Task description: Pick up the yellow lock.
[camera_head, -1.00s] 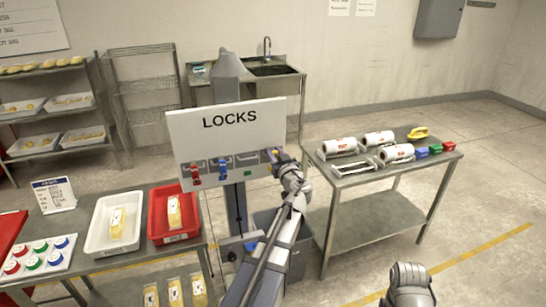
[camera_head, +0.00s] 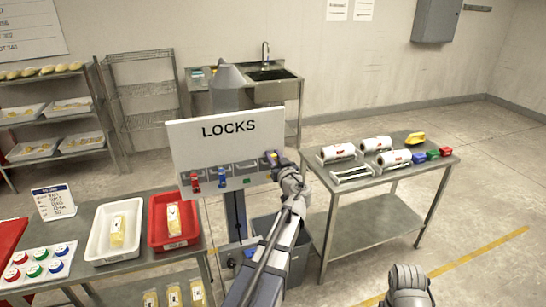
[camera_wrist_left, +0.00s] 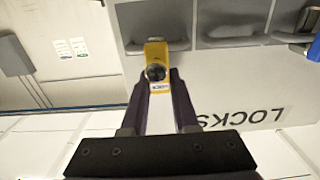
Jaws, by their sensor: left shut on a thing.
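The yellow lock (camera_head: 272,158) is at the right end of the LOCKS board (camera_head: 224,133). My left gripper (camera_head: 277,163) is on it there. In the left wrist view the yellow lock (camera_wrist_left: 157,60) sits between the two dark fingers of my left gripper (camera_wrist_left: 160,85), which is shut on it. Its upper part overlaps the board's grey shelf edge in that view, and I cannot tell whether it touches the shelf. A grey part of my right arm shows at the lower right, but its gripper does not.
A red lock (camera_head: 195,182) and a blue lock (camera_head: 222,178) are on the board's left half. A steel table (camera_head: 372,212) with rolls and coloured blocks stands to the right. A grey bin (camera_head: 299,262) is below the board. Trays stand on the left table.

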